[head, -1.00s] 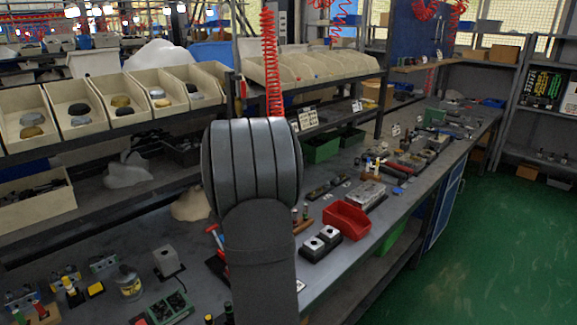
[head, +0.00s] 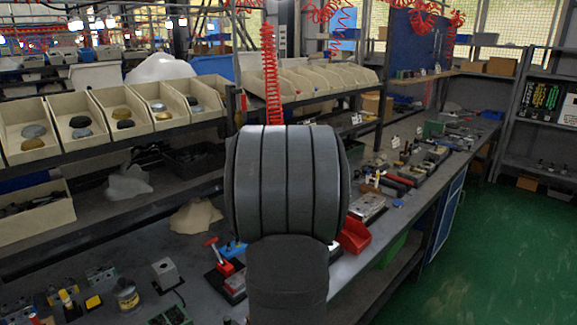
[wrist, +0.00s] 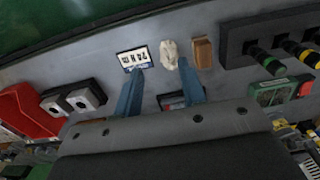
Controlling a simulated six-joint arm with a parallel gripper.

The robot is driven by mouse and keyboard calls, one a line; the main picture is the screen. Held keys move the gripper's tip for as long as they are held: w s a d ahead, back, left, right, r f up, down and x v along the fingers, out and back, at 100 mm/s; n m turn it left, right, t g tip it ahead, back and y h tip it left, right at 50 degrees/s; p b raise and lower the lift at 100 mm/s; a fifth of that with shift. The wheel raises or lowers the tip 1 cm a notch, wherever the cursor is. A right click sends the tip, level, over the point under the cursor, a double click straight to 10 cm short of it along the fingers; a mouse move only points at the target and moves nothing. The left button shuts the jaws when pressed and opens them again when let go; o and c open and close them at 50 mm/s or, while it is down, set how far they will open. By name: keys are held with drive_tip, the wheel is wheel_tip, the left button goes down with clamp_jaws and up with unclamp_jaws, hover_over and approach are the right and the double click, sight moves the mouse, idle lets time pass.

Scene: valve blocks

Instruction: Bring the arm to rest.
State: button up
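My gripper (wrist: 162,68) shows in the wrist view with its two blue fingers spread apart. Nothing is between the fingertips, so it is open and empty. It hangs over the grey bench top (wrist: 110,72). A white label card (wrist: 133,58) lies by the left fingertip, and a pale lump (wrist: 169,54) shows between and beyond the tips. Two grey blocks with round holes (wrist: 85,95) sit left of the fingers. In the head view my own arm link fills the middle and hides the gripper and part of the bench.
A red bin (head: 354,235) stands right of my arm on the bench. A red-handled tool (head: 214,250) lies to its left, near a grey block (head: 165,271). Cream bins (head: 30,140) line the shelf behind. Green floor (head: 480,260) is clear at right.

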drive_tip(key=w+a, duration=1.2)
drive_tip(key=w, duration=0.3)
drive_tip(key=shift+w+a+r, duration=0.25)
drive_tip(key=shift+w, duration=0.15)
drive_tip(key=shift+r, duration=0.1)
idle(0.8)
